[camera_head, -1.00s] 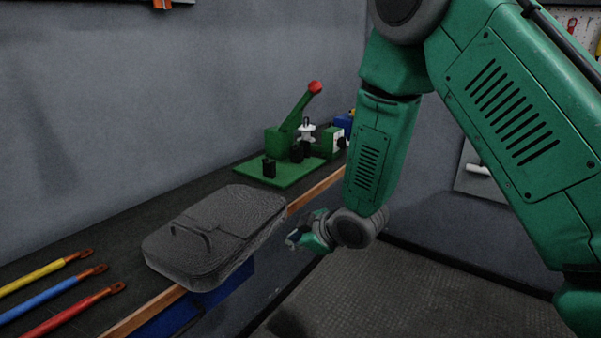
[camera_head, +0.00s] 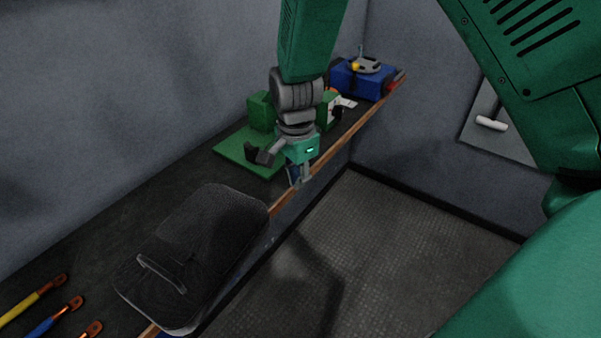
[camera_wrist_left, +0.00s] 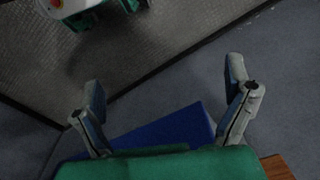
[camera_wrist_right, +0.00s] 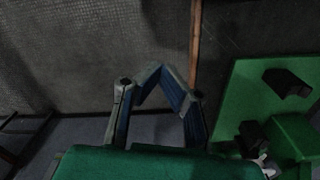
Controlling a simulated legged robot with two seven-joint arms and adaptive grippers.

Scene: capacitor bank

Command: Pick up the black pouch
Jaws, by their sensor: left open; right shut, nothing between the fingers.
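The black pouch (camera_head: 205,235) lies flat on the dark bench in the head view, with a strap handle (camera_head: 162,273) on top near its lower left end. Its right side reaches the bench's front edge. My right gripper (camera_head: 298,177) is beyond the pouch and up to its right, apart from it, near the wooden edge and the green board. It also shows in the right wrist view (camera_wrist_right: 158,76), where its fingers are shut and empty. My left gripper (camera_wrist_left: 163,88) is open and empty in the left wrist view and out of the head view.
A green board (camera_head: 238,150) with black parts stands behind the pouch, close to my right gripper. A blue box (camera_head: 362,80) is at the far end. Yellow and blue rods (camera_head: 52,323) lie at lower left. Open floor (camera_head: 370,240) is to the right.

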